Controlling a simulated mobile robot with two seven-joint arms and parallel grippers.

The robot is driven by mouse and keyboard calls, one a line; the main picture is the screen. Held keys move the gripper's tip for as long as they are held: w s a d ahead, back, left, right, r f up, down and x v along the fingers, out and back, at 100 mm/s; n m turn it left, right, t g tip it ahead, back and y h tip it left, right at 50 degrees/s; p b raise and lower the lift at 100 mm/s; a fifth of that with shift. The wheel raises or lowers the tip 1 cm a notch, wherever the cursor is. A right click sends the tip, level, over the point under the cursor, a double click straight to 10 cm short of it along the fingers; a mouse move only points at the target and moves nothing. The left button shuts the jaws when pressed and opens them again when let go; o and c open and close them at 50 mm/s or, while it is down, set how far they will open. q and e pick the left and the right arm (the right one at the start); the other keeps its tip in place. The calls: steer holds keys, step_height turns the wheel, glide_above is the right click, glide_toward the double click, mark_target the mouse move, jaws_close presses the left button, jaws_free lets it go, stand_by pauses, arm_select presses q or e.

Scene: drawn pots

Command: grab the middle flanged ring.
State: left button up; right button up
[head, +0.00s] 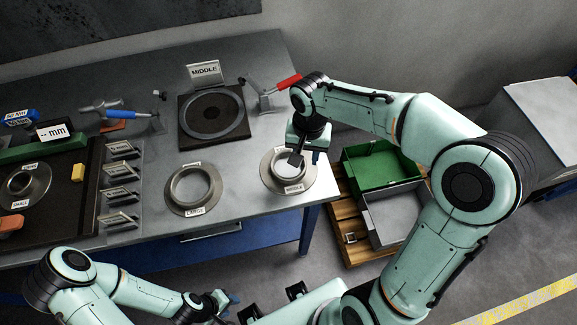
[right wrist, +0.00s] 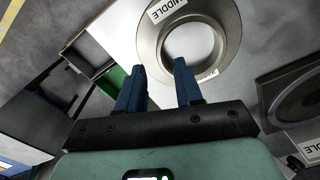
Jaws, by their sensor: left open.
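The middle flanged ring (head: 308,178) lies flat near the table's right end, with a MIDDLE label on its near side. My right gripper (head: 296,159) is over its far part, pointing down. In the right wrist view the ring (right wrist: 227,45) is just beyond the fingertips, and the gripper (right wrist: 160,66) is open, fingers apart. One fingertip overlaps the hole's edge, the other the flange's outer edge; I cannot tell whether they straddle the wall. My left gripper (head: 231,298) is open and empty, low in front of the table.
The large flanged ring (head: 177,203) lies to the left. The small one (head: 38,190) is at the far left. A dark plate with a round recess (head: 240,130) and the MIDDLE sign (head: 203,71) stand behind. Green (head: 385,180) and grey (head: 405,238) bins sit on a pallet to the right.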

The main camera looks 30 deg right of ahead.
mark_target(304, 166)
steer(key=f, duration=0.5)
steer(key=shift+w+d+f, duration=0.1)
steer(key=shift+w, duration=0.15)
jaws_close()
stand_by(1.2)
